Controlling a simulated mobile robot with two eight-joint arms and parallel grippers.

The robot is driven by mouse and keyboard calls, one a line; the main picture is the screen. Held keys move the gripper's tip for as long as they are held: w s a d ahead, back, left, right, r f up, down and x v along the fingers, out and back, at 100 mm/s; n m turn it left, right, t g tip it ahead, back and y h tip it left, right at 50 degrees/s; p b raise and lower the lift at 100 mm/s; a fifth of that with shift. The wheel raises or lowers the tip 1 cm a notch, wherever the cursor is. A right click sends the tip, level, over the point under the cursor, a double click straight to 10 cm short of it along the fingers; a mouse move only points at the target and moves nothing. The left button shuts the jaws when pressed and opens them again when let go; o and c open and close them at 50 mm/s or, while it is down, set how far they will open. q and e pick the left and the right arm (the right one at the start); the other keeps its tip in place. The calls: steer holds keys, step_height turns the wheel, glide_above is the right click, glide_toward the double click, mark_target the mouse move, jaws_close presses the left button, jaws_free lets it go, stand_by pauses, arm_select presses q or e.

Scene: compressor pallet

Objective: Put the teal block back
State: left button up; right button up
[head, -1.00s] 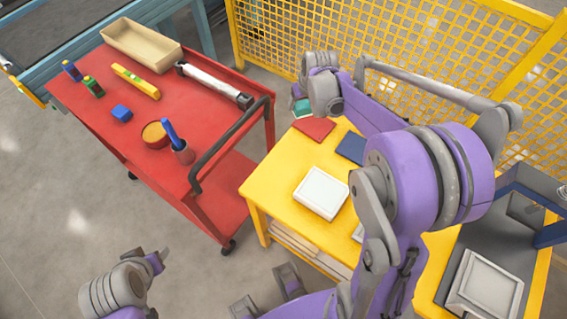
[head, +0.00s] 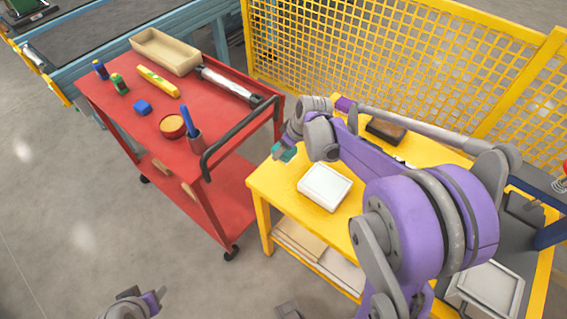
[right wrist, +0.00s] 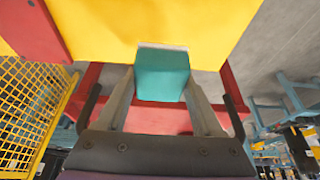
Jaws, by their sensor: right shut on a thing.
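The teal block (head: 283,151) is held by my right gripper (head: 289,143) over the left edge of the yellow table (head: 268,187), on the side facing the red cart. In the right wrist view the teal block (right wrist: 162,75) sits between the two fingers, with yellow tabletop beyond it. The gap under the block cannot be judged. My left gripper (head: 152,300) is low at the bottom of the head view, away from everything; its finger opening is unclear.
A white tray (head: 325,187) lies on the yellow table. A yellow mesh fence (head: 400,60) stands behind. My right arm hides much of the table.

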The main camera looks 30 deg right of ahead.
mark_target(284, 166)
steer(key=shift+f, duration=2.8)
steer(key=shift+b, duration=0.3)
steer(key=shift+f, duration=0.2)
steer(key=o, duration=1.4)
steer(key=shift+o, duration=0.2)
steer(key=shift+r, duration=0.15)
